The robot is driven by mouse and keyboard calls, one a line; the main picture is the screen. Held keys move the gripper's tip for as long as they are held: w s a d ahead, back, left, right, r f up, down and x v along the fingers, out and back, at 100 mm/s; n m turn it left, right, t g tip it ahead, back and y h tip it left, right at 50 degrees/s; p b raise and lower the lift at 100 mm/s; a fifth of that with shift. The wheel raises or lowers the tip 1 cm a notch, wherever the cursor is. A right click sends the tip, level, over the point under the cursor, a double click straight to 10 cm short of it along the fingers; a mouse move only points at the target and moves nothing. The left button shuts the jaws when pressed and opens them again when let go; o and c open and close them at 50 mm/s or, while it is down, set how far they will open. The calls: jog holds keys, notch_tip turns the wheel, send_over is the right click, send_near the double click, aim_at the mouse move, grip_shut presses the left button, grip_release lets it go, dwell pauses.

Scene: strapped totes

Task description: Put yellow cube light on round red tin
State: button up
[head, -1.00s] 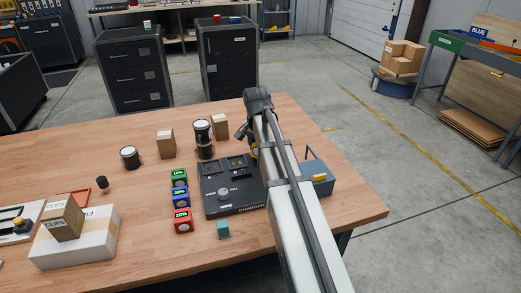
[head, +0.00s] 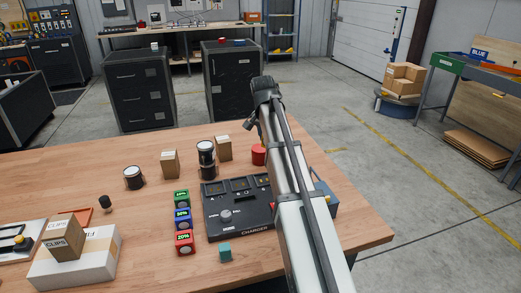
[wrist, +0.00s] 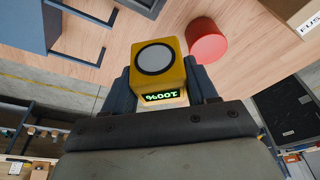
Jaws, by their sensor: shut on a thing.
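In the wrist view my gripper (wrist: 160,88) is shut on the yellow cube light (wrist: 157,62), with one finger on each side. The cube's round white lens faces the camera, and a lit green display reads 100%. In the head view the tin (head: 259,155) shows just left of my arm, at the back of the table.
The black charger (head: 238,222) sits left of my arm, with a column of cube lights (head: 183,220) beside it. A blue caddy (head: 325,200) is right of my arm.

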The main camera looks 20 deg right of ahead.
jog(key=w+r+n+t+y, duration=0.1)
jog(key=w+r+n+t, duration=0.15)
jog(key=w+n, duration=0.55)
jog(key=n+y, duration=0.1)
jog(key=n, duration=0.1)
send_near(259, 146)
jog(key=shift+x, duration=2.6)
jog(key=shift+d, duration=0.1)
jog(key=o, duration=1.2)
jog(key=v, duration=1.2)
jog(key=shift+d+r, duration=0.1)
jog(key=shift+d, duration=0.05)
